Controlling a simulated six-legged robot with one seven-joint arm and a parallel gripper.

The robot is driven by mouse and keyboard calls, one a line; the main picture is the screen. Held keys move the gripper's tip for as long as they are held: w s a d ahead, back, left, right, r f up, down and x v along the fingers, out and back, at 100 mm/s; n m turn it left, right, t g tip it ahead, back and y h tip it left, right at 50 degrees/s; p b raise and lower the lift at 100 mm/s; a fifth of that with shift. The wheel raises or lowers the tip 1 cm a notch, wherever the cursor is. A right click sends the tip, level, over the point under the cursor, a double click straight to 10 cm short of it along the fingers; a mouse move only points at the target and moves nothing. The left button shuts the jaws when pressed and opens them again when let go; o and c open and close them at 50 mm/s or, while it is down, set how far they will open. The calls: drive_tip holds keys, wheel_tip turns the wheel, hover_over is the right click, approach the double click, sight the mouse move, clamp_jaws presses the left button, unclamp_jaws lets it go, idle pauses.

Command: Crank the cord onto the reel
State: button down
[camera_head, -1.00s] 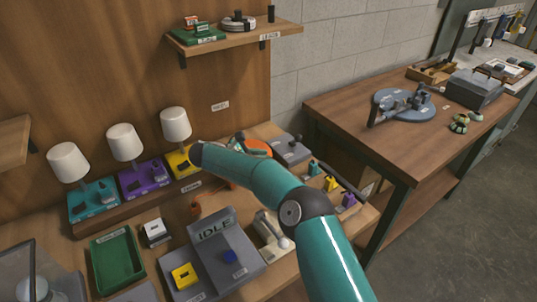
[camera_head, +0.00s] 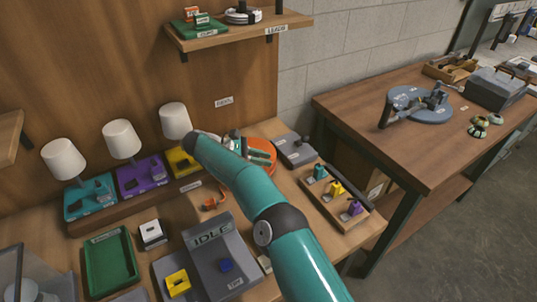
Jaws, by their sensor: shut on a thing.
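The orange reel (camera_head: 262,148) lies on the bench behind my teal arm, which covers part of it. My gripper (camera_head: 266,159) is over the reel's front side, partly hidden by my arm. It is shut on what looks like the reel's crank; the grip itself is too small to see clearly. A small orange piece (camera_head: 214,201), perhaps cord, lies on the bench left of my arm. I cannot tell how much cord is on the reel.
Three lamps stand at the left on teal (camera_head: 89,198), purple (camera_head: 141,177) and yellow (camera_head: 181,160) bases. A grey unit reading IDLE (camera_head: 221,258) is in front. A green tray (camera_head: 110,263) lies left. A grey box (camera_head: 294,149) and a peg board (camera_head: 333,200) lie right.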

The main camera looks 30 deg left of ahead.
drive_tip(key=shift+s+a+f+m, duration=0.2)
drive_tip(key=shift+s+a+m, duration=0.1)
drive_tip(key=shift+s+a, duration=0.15)
drive_tip(key=shift+s+a+g, duration=0.1)
drive_tip(key=shift+g, duration=0.2)
drive_tip(key=shift+r, duration=0.1)
drive_tip(key=c, duration=1.3)
unclamp_jaws()
drive_tip(key=shift+o, duration=0.2)
